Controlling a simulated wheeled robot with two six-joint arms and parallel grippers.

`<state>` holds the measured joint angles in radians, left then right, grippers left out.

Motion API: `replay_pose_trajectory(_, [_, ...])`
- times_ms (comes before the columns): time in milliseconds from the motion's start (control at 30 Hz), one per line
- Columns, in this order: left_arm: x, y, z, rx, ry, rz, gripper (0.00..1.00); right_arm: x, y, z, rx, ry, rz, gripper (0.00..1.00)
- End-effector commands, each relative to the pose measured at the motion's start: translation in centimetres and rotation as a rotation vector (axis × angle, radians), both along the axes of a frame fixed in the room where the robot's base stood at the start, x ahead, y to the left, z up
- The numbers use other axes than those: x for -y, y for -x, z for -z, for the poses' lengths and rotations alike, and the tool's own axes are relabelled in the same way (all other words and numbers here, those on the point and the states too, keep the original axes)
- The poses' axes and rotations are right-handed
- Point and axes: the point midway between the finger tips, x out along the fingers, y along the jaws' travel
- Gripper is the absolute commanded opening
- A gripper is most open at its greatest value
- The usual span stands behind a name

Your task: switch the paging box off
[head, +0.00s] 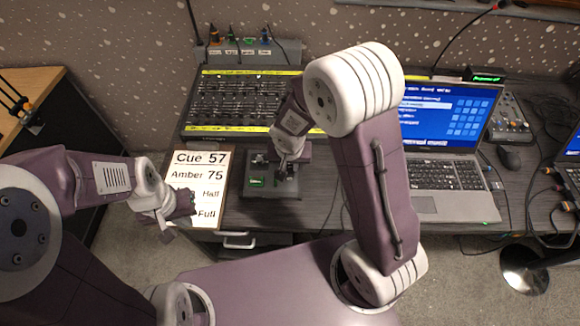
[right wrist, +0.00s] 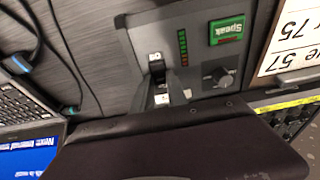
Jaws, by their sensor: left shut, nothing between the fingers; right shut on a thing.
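The paging box (head: 258,192) is a dark grey box on the desk, partly hidden under my right gripper in the head view. In the right wrist view the box (right wrist: 197,52) shows a green "Speak" sign (right wrist: 227,30), a column of small lights (right wrist: 183,48), a knob (right wrist: 219,77) and a small black-and-white switch (right wrist: 156,62). My right gripper (head: 287,172) is down at the box, its fingers (right wrist: 162,90) shut at the switch; the exact contact is partly hidden. My left gripper (head: 188,204) is shut and empty by the cue card.
The cue card (head: 182,172) reading "Cue 57, Amber 75, Half, Full" lies left of the box. A fader desk (head: 235,100) stands behind it. Loose cables (right wrist: 55,60) lie on the desk beside the box.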

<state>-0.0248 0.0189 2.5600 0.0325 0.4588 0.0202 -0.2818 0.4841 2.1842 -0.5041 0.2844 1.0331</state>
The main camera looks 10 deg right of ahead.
Motion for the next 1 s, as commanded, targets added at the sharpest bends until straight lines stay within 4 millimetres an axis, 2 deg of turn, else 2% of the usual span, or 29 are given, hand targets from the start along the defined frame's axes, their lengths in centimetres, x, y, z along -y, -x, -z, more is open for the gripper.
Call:
replay_pose_trajectory(100, [0.0,0.0,0.0,0.000,0.000,0.000,0.00,0.0,0.1,0.0,-0.002,0.000,0.000,0.00])
replay_pose_trajectory(133, [0.0,0.0,0.0,0.000,0.000,0.000,0.00,0.0,0.1,0.0,-0.002,0.000,0.000,0.24])
replay_pose_trajectory(200, [0.0,0.0,0.0,0.000,0.000,0.000,0.00,0.0,0.1,0.1,-0.002,0.000,0.000,0.40])
replay_pose_trajectory(533, [0.0,0.0,-0.2,0.000,0.000,0.000,0.00,0.0,0.1,-0.4,-0.002,0.000,0.000,0.40])
replay_pose_trajectory(800, [0.0,0.0,-1.9,0.000,0.000,0.000,0.00,-0.4,1.4,-5.9,0.002,0.000,0.000,0.40])
replay_pose_trajectory(1000, [0.0,0.0,-2.3,0.000,0.000,0.000,0.00,-0.7,2.1,-8.5,0.000,-0.001,0.000,0.40])
